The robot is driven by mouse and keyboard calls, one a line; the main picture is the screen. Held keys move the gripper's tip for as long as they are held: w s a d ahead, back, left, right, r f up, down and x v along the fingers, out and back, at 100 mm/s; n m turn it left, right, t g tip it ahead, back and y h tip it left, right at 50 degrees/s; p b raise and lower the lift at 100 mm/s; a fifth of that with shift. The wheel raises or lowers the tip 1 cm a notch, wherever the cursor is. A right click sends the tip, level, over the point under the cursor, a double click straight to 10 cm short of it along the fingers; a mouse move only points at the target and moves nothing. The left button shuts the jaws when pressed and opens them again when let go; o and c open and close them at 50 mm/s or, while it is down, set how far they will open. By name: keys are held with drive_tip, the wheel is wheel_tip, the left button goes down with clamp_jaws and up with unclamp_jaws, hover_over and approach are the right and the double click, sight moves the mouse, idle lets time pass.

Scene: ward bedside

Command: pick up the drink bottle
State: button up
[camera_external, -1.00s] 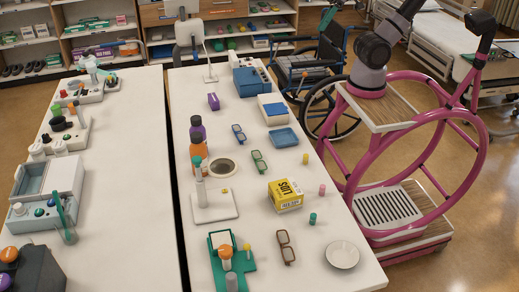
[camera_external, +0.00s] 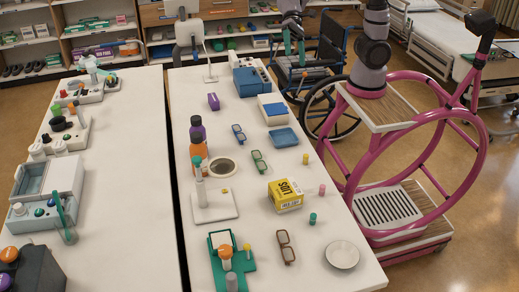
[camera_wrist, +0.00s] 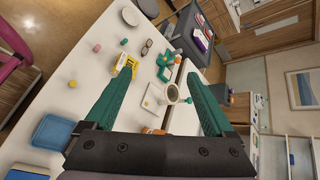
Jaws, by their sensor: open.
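An orange bottle (camera_external: 199,160) stands upright on the right-hand white table, near its left edge. I cannot tell from the pictures which is the drink bottle. My gripper (camera_external: 294,46) is at the top of the external view, in front of the wheelchair and well away from the bottles. In the wrist view my gripper (camera_wrist: 158,74) has its two teal fingers wide apart, with nothing held. A bit of orange (camera_wrist: 155,131) shows just over the gripper body, mostly hidden.
Beside the bottles are a round dark-centred dish (camera_external: 222,167) and a white stand (camera_external: 214,208). The wheelchair (camera_external: 309,75) and a pink-framed cart (camera_external: 410,115) stand beside the table.

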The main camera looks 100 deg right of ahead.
drive_tip(key=w+f+m+t+y, duration=0.3)
drive_tip(key=w+f+m, duration=0.2)
drive_tip(key=w, duration=0.6)
drive_tip(key=w+d+f+m+t+h, duration=0.1)
drive_tip(key=w+d+f+m+t, duration=0.25)
drive_tip(key=w+f+m, duration=0.2)
drive_tip(key=w+d+f+m+t, duration=0.3)
drive_tip(key=w+f+m+t, duration=0.1)
drive_tip(key=w+f, duration=0.25)
drive_tip(key=m+t+h, duration=0.4)
drive_tip(key=m+h, duration=0.2)
approach(193, 123)
drive_tip(key=shift+g, duration=0.25)
drive_tip(key=x, duration=0.5)
drive_tip(key=shift+w+d+r, duration=0.3)
drive_tip(key=x, duration=0.2)
drive_tip(key=f+x, duration=0.1)
drive_tip(key=x, duration=0.1)
drive_tip(key=shift+w, duration=0.4)
drive_tip(key=shift+w+a, duration=0.2)
drive_tip(key=shift+w, duration=0.25)
clamp_jaws()
